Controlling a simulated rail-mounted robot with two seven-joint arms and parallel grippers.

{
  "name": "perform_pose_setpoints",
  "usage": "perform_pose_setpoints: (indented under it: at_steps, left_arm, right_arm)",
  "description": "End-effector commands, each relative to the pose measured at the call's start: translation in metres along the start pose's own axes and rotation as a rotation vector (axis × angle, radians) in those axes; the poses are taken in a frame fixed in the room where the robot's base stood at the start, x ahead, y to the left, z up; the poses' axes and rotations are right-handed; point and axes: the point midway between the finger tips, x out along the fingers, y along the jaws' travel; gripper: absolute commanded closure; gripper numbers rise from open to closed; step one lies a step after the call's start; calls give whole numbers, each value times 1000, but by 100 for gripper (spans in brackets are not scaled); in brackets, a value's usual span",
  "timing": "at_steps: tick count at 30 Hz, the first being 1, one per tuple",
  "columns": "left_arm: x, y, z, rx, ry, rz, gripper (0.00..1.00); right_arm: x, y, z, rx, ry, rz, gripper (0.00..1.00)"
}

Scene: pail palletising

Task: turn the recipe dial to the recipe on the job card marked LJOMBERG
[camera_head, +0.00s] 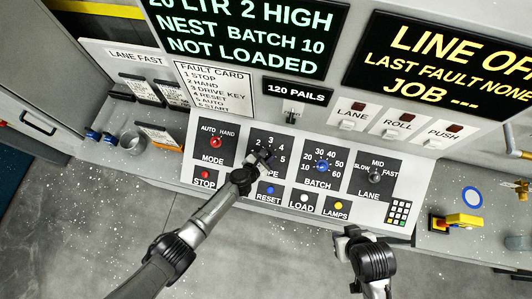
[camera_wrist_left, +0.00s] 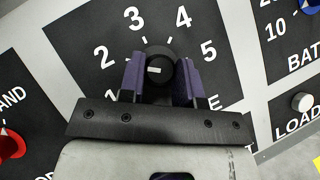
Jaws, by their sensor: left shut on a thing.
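The recipe dial (camera_wrist_left: 160,70) is a black knob on a dark panel numbered 1 to 5. My left gripper (camera_head: 262,158) is shut on it, with purple fingers on both sides in the left wrist view (camera_wrist_left: 162,80). A short white mark on the knob points left, roughly between 1 and 2; the exact setting is hard to tell. Small job cards (camera_head: 139,90) stand in a rack at the left of the head view, and another card (camera_head: 160,136) leans below them. Their print is too small to read. My right gripper (camera_head: 350,238) hangs in front of the console, apart from it.
The console (camera_head: 232,187) also has the red mode knob (camera_head: 215,143), blue batch knob (camera_head: 322,166), lane knob (camera_head: 376,175) and a row of buttons. A screen (camera_head: 245,35) reads NOT LOADED.

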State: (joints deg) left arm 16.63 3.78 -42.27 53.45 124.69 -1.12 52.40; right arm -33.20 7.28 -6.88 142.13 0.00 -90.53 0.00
Motion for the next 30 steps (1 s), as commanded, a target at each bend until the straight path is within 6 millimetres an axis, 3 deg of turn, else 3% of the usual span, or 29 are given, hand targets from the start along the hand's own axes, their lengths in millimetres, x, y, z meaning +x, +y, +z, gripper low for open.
perform_pose_setpoints:
  at_steps: [23,24,30]
  left_arm:
    - [0,0,0,71,0,-55,92]
    - [0,0,0,71,0,-55,66]
    - [0,0,0,71,0,-55,47]
  right_arm:
    - [-9,-3,-3,10,0,-8,57]
    - [-9,-3,-3,10,0,-8,57]
    - [-9,-3,-3,10,0,-8,57]
